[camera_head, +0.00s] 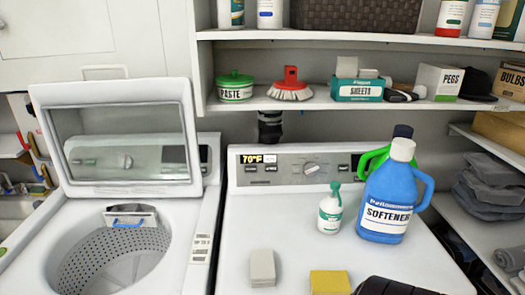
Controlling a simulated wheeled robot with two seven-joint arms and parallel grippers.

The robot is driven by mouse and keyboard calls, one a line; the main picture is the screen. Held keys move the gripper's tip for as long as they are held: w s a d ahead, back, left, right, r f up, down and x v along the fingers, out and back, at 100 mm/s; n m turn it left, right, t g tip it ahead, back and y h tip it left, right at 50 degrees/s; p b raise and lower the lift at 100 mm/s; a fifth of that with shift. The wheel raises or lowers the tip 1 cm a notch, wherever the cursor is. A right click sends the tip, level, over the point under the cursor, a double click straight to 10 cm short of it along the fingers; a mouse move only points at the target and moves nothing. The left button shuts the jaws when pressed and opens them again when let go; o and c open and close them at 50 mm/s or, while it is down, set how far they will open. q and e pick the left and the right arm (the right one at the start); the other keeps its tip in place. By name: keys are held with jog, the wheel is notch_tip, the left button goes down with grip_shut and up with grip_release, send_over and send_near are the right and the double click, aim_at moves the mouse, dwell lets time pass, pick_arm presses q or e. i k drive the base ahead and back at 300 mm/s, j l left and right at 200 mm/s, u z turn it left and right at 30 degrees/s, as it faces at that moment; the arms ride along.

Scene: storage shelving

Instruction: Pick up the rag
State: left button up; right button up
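I cannot tell for certain which thing is the rag. A small light-grey block-like piece (262,267), possibly a folded cloth, lies on the white dryer top (235,225) near the bottom middle. A yellow sponge-like piece (330,282) lies to its right, cut by the bottom edge. Dark grey folded cloths (490,185) are stacked on the right shelf. Neither gripper can be made out. A black rounded shape at the bottom edge, right of the yellow piece, is too cut off to identify.
A blue softener jug (386,205) and a small white spray bottle (330,210) stand on the dryer top. The washer (35,235) at left has its lid up. A shelf above holds a brush (290,85), a green-lidded tub (236,88) and boxes.

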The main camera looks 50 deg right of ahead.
aim_at(262, 271)
jog(key=z, duration=1.6)
jog(key=k+l+u, duration=0.1)
jog(key=k+u, duration=0.25)
jog(key=u, duration=0.15)
